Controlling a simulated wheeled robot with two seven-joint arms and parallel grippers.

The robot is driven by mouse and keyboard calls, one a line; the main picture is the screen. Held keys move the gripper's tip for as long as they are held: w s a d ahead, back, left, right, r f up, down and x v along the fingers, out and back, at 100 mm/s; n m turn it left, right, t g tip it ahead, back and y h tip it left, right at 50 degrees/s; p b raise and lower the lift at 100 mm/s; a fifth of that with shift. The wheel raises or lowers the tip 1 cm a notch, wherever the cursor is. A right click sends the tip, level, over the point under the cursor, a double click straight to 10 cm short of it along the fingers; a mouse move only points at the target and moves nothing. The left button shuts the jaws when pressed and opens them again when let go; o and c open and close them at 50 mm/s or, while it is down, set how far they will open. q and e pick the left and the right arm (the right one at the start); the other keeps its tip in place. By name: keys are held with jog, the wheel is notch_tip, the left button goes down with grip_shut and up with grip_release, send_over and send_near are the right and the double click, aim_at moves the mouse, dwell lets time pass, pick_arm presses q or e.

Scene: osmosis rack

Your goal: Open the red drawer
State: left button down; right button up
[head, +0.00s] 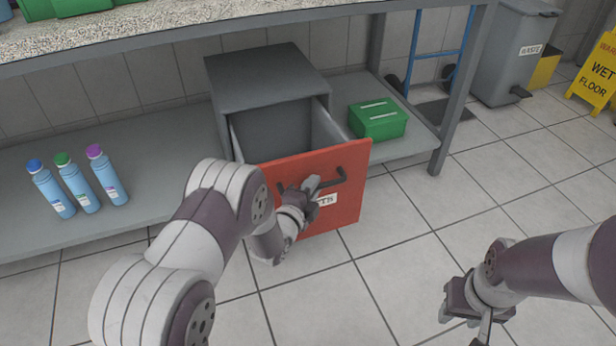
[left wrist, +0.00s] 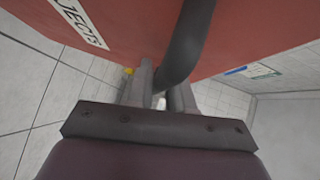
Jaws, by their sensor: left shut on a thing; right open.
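The red drawer (head: 345,205) is pulled well out of its grey cabinet (head: 268,82), and its open inside shows in the head view. Its front carries a dark bar handle (head: 345,178) and a white label partly hidden by my left arm. My left gripper (head: 310,187) is at the handle, shut on it. In the left wrist view the fingers (left wrist: 158,95) close around the dark handle (left wrist: 187,45) in front of the red face. My right gripper (head: 465,318) is open and empty over the floor at the lower right, apart from the drawer.
The cabinet stands on a low grey shelf (head: 150,200) under a bench. Several blue bottles (head: 78,188) stand at the left, and a green box (head: 378,120) at the right. A grey bin (head: 508,55) and yellow wet-floor sign (head: 598,75) are farther right. Tiled floor (head: 420,250) is clear.

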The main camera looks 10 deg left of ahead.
pick_arm(q)
jog(key=shift+s, duration=0.1)
jog(key=c, duration=1.1)
grip_release()
jog(key=p+v, duration=0.5)
jog(key=v, duration=0.7)
jog(key=shift+s+p, duration=0.3)
jog(key=shift+s, duration=0.05)
